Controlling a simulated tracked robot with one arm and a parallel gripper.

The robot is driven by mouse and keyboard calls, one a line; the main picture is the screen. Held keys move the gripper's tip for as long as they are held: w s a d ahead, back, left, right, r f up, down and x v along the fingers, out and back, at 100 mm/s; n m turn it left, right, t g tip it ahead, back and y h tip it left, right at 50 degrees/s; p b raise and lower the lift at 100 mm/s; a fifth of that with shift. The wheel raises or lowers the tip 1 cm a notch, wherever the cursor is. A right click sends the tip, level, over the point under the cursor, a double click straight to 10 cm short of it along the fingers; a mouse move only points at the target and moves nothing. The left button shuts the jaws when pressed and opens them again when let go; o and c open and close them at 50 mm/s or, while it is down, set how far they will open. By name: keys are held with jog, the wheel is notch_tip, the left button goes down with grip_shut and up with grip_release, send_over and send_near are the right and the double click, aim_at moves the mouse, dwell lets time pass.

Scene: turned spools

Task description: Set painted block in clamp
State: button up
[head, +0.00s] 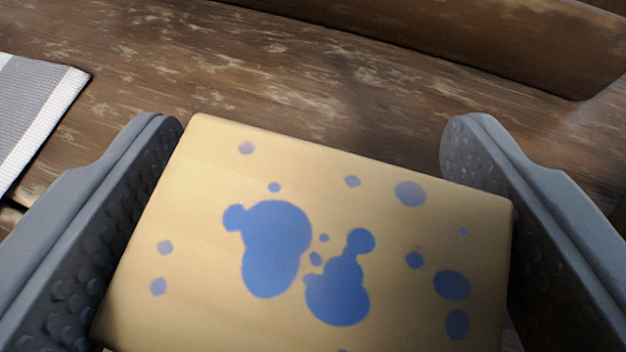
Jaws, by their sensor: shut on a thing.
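The painted block (400,238) is pale wood with blue splotches and dots on its near face. It fills the lower middle of the head view and sits slightly tilted between the two grey, studded fingers of my gripper (315,230). My gripper is shut on the block, with one finger along its left side and one along its right. The block's lower edge runs out of the picture. I see no clamp in this view.
A worn brown wooden surface (300,65) lies behind the block and looks clear in the middle. A grey and white woven cloth (35,110) lies at the left edge. A wooden beam or raised edge (520,40) crosses the upper right.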

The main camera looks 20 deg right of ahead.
jog(key=o, duration=1)
jog(key=shift+o, duration=0.2)
jog(key=shift+s+a+r, duration=0.1)
jog(key=shift+s+r, duration=0.2)
jog(key=p+v, duration=0.2)
jog(key=v, duration=0.9)
jog(key=shift+s+p, duration=0.15)
jog(key=shift+p, duration=0.25)
